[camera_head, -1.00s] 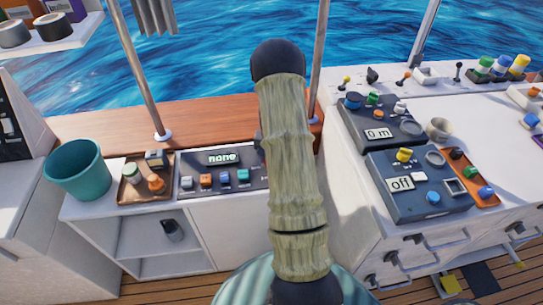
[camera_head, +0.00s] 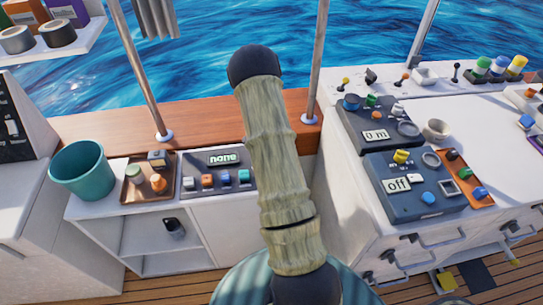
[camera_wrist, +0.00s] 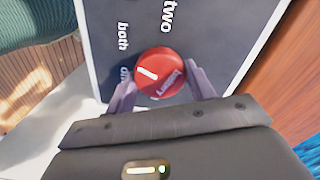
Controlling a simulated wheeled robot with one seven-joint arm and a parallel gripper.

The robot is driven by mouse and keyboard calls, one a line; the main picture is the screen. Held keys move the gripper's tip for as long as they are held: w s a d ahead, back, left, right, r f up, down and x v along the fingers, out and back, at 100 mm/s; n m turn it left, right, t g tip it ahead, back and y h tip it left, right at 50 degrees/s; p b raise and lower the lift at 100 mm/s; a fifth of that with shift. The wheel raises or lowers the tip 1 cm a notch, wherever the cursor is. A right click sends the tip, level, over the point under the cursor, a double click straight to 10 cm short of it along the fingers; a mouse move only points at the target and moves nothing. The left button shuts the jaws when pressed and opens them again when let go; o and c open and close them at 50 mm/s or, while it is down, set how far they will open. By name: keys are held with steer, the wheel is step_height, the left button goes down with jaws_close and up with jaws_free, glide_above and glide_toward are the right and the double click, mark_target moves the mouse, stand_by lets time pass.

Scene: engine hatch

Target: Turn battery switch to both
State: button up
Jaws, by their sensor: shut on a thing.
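The battery switch is a red round knob (camera_wrist: 172,64) with a white mark, set on a dark panel (camera_wrist: 215,30) in the wrist view. My gripper (camera_wrist: 160,78) has one finger on each side of the knob and is shut on it. The labels "two" and "both" are readable on the panel; another label beside the left finger is partly hidden. The white mark lies on the knob's left side. The button panel (camera_head: 203,195) there has a display (camera_head: 222,159) reading "none".
A teal bucket (camera_head: 82,182) and a brown tray (camera_head: 133,193) of small items stand to the left. Control boxes reading "0 m" (camera_head: 376,134) and "off" (camera_head: 397,185) sit on the right counter. A metal post (camera_head: 140,75) stands behind.

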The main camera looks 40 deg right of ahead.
steer(key=shift+w+m, duration=0.1)
steer(key=shift+m, duration=0.5)
steer(key=o, duration=1)
steer(key=shift+c, duration=0.2)
step_height(320, 180, up, 18)
steer(key=shift+f, duration=0.25)
